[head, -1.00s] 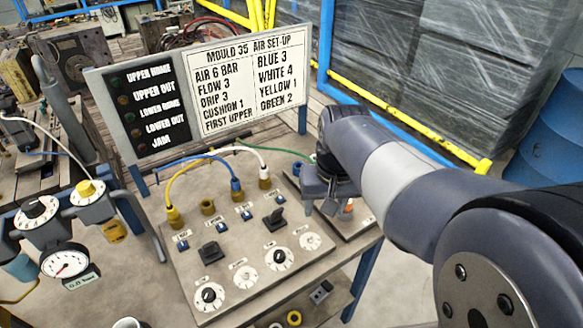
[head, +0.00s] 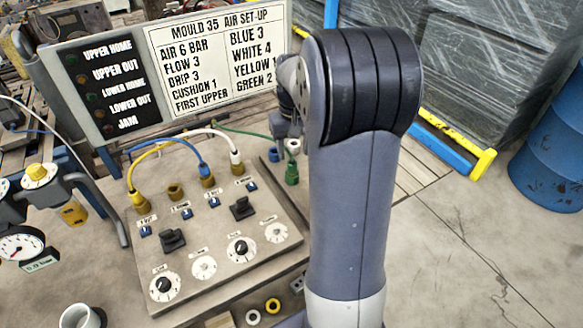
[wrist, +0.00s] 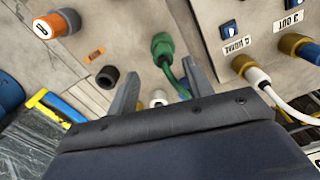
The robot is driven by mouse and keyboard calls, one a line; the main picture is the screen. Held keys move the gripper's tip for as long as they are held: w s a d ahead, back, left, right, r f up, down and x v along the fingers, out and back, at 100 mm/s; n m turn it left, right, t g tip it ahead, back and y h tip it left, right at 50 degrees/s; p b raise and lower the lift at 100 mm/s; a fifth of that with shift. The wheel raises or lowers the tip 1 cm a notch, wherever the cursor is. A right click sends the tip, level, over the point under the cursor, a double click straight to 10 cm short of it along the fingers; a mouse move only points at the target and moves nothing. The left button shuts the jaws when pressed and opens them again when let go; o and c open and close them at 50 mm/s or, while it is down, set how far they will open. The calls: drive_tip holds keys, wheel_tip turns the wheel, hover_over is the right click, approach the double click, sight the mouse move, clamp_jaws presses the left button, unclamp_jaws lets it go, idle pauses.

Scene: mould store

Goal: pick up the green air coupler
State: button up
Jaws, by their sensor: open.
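The green air coupler (head: 292,173) stands at the right side of the panel in the head view, just below my arm. In the wrist view the green coupler (wrist: 162,45) lies just beyond the gap between my fingertips, with its green hose (wrist: 179,82) running back between the fingers. My gripper (wrist: 160,66) is open, with one finger on each side of that gap. I see no contact with the coupler. In the head view my arm hides most of the gripper.
A white coupler with a white hose (wrist: 270,88) is at the right in the wrist view. A dark socket (wrist: 107,78) is left of my fingers. The set-up board (head: 215,55) stands behind the panel. A blue drum (head: 553,150) is far right, with open floor before it.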

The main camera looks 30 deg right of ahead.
sight(292, 160)
drive_tip(key=f, duration=0.5)
drive_tip(key=shift+s+a+f, duration=0.1)
drive_tip(key=shift+a+f, duration=0.05)
drive_tip(key=shift+a, duration=0.1)
clamp_jaws()
